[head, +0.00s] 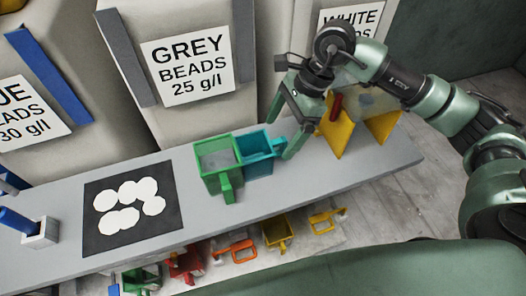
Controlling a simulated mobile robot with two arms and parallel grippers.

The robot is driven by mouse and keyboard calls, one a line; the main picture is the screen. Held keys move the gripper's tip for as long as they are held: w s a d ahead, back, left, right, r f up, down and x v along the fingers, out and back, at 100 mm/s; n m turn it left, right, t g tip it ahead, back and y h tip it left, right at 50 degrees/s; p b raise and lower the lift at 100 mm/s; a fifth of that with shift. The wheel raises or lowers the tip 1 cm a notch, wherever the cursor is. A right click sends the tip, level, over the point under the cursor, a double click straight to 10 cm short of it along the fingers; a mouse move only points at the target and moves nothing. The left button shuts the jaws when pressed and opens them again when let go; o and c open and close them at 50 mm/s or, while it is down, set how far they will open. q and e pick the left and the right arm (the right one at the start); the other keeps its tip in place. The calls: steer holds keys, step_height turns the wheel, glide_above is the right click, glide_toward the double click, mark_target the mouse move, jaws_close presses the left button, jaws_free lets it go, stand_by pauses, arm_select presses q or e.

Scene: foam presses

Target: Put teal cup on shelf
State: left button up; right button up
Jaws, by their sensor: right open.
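The teal cup (262,160) stands upright on the grey bench (330,170), close beside a green cup (216,166). Its handle (279,143) points right. My right gripper (279,138) is open, coming down from the upper right with its fingers on either side of the handle area. I cannot tell whether they touch it. A low shelf (205,262) runs below the bench's front edge, partly hidden by the bench and my own body. My left gripper is not in view.
On the shelf stand cups in green (141,279), red (186,263), orange (241,251) and yellow (277,233). A black mat (93,237) with white discs and a grey block (40,234) lie left. Yellow plates (335,139) stand right of my gripper. Large bead containers (190,118) line the back.

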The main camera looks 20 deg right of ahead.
mark_target(274, 142)
steer(key=p+x, duration=0.1)
steer(key=x, duration=0.2)
steer(key=shift+w+a+f+p, duration=0.15)
steer(key=shift+a+f+p, duration=0.05)
steer(key=shift+f+p, duration=0.15)
steer(key=shift+a+f, duration=0.1)
steer(key=shift+f, duration=0.35)
steer(key=c, duration=1.3)
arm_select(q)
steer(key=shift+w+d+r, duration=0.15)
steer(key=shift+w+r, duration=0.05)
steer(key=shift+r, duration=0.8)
arm_select(e)
steer(key=shift+c, duration=0.7)
